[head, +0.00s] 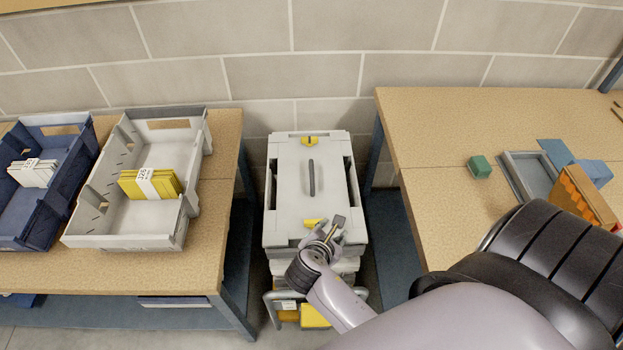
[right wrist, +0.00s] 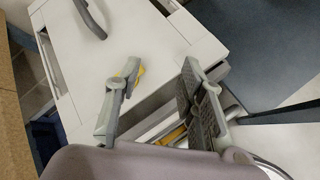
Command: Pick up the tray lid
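The tray lid (head: 290,185) is a pale grey panel with a dark bar handle (head: 311,177) in its middle and yellow latches (head: 310,140) at its far and near ends. It lies flat on top of a stack between two tables. My right gripper (head: 332,228) is over the lid's near end. In the right wrist view the lid (right wrist: 150,35) fills the top, and the gripper (right wrist: 157,78) is open with nothing held. One finger partly covers the near latch; the other is by the lid's edge. Contact cannot be told. My left gripper is out of view.
On the left table stand a grey tray (head: 128,240) and a blue tray (head: 75,222), each holding packs. The right table (head: 440,130) bears a green block (head: 480,166) and a small grey tray (head: 531,174). A block wall (head: 330,75) is close behind; gaps beside the stack are narrow.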

